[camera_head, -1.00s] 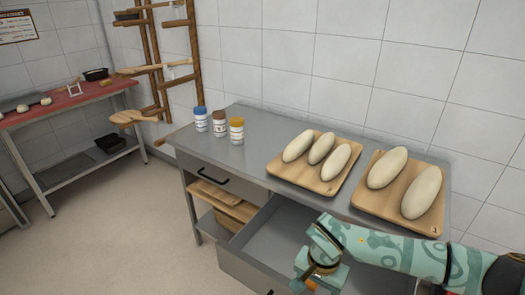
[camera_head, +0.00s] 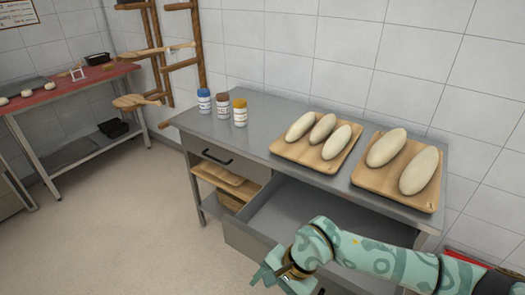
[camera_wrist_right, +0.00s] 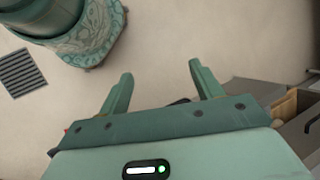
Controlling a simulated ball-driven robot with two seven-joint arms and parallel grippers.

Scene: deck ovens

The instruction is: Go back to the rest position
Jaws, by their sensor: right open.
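My right gripper (camera_head: 280,276) is at the lower middle of the head view, in front of the open drawer (camera_head: 300,212) of the steel table. Its arm, pale green with a swirl pattern, comes in from the lower right. In the right wrist view, the right gripper (camera_wrist_right: 160,72) has its two fingers wide apart. Nothing is between them, only beige floor (camera_wrist_right: 165,35) beyond. My left gripper is not in view.
The steel table (camera_head: 268,122) holds two boards (camera_head: 290,150) (camera_head: 375,184) with dough loaves and several capped jars (camera_head: 222,106). The open drawer juts out near my right arm. Floor (camera_head: 130,230) to the left is clear.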

